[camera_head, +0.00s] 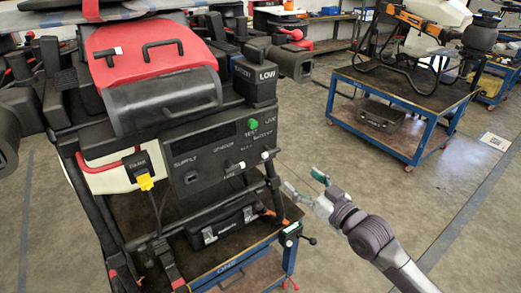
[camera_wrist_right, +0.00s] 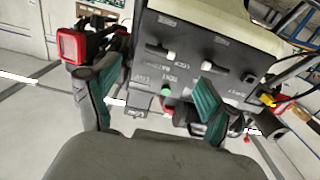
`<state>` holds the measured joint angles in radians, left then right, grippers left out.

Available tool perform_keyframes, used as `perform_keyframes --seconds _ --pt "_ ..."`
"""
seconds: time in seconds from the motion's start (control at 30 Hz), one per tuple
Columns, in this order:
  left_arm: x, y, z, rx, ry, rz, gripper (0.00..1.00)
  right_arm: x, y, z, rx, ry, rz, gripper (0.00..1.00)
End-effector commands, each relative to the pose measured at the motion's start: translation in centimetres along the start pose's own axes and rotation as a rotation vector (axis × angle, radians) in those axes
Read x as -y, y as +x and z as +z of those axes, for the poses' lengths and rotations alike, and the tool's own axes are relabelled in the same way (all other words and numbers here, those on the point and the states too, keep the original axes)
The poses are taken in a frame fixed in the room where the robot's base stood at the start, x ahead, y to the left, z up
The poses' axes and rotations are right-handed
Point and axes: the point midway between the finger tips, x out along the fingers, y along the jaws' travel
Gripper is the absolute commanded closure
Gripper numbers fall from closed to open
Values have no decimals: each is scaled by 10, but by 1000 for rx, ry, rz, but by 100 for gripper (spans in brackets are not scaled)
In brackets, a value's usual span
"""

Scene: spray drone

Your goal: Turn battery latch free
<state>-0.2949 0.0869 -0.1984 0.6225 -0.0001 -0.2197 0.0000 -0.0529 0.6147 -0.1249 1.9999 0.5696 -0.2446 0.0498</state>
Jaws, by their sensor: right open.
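The spray drone's dark control panel (camera_head: 215,150) faces me, with printed labels that include BATTERY. A white-tipped lever by that label, apparently the battery latch (camera_head: 265,155), sticks out near the panel's right side. It also shows in the right wrist view, upside down, as a sideways lever (camera_wrist_right: 160,50). A second white-tipped lever (camera_head: 234,168) sits lower left of it. My right gripper (camera_head: 305,183) is open and empty, right of the panel and apart from the latch. Its green fingers (camera_wrist_right: 155,80) spread before the panel in the wrist view. My left gripper is out of view.
A green button (camera_head: 253,123) sits above the latch. A BATTERY LOW box (camera_head: 255,80) tops the panel's right. A yellow plug (camera_head: 146,183) is at the left. A black case (camera_head: 222,222) lies below on the blue cart (camera_head: 225,270). Open floor lies right of the cart.

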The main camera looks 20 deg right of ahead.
Motion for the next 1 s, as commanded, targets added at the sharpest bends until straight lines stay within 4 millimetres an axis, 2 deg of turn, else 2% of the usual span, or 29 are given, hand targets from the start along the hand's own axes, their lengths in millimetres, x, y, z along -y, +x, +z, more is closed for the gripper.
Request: perform_keyframes --seconds 0.13,0.27,0.47,0.7,0.83,1.0 --pt "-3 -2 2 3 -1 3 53 4 6 -12 -19 -1 -13 16" --pt "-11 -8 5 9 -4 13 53 4 26 -14 -19 0 -12 16" --pt "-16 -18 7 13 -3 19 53 4 69 -15 -19 -1 -11 16" --pt "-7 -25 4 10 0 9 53 6 114 -14 -16 -1 -12 16" --pt "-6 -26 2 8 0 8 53 5 129 -13 -17 -3 -12 16" --pt "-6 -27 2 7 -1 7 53 6 137 -12 -16 -2 -12 16"
